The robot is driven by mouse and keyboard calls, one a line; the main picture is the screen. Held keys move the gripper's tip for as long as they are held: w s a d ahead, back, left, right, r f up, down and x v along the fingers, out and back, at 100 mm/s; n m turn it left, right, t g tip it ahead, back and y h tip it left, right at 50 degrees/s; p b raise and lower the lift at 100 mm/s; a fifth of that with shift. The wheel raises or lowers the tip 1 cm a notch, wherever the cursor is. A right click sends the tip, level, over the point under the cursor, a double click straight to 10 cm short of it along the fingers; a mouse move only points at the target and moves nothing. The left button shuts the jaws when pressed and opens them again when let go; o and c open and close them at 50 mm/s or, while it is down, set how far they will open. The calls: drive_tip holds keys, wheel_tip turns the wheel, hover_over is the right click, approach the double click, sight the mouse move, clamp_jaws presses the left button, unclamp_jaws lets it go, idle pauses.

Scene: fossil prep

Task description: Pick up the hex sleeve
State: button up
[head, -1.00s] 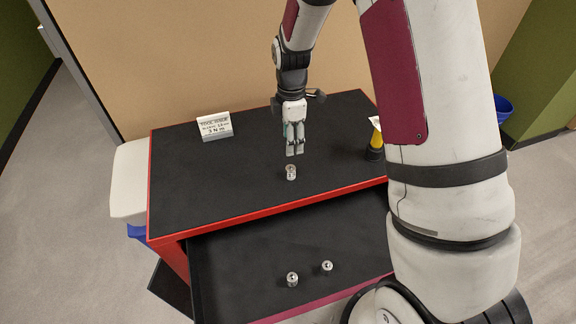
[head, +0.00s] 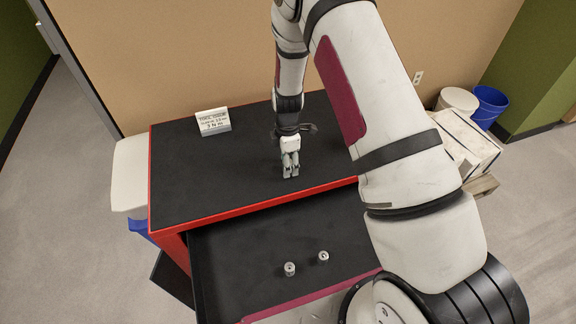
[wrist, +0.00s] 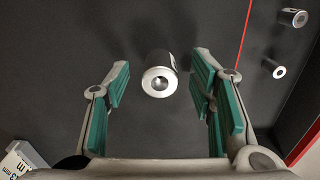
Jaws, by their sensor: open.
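A short metal sleeve (wrist: 160,72) with a dark outer band and a pale end ring around a bore stands on the black top. It lies between and just beyond my open fingers in the wrist view. The bore is too small to tell whether it is hexagonal. My gripper (wrist: 160,105) has its green-padded fingers spread on either side, with gaps to the sleeve. In the head view my gripper (head: 291,174) is low over the black top and hides that sleeve. Two similar pieces, one nearer left (head: 289,268) and one to its right (head: 323,256), stand in the open drawer.
The red-edged cabinet top (head: 200,175) is clear on its left. A printed sign (head: 213,121) stands at its back. The open drawer (head: 240,300) juts out in front. My arm covers the top's right side. Buckets and a white box (head: 465,140) are beyond.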

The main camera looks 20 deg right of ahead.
drive_tip(key=shift+f, duration=0.25)
clamp_jaws()
drive_tip(key=shift+r, duration=0.1)
drive_tip(key=shift+r, duration=0.9)
drive_tip(key=shift+s+r+b, duration=0.35)
drive_tip(key=shift+s+r, duration=0.1)
drive_tip(key=shift+r, duration=0.4)
drive_tip(key=s+r+b, duration=0.1)
drive_tip(key=s+b, duration=0.1)
drive_tip(key=s, duration=1.2)
drive_tip(key=shift+s, duration=0.2)
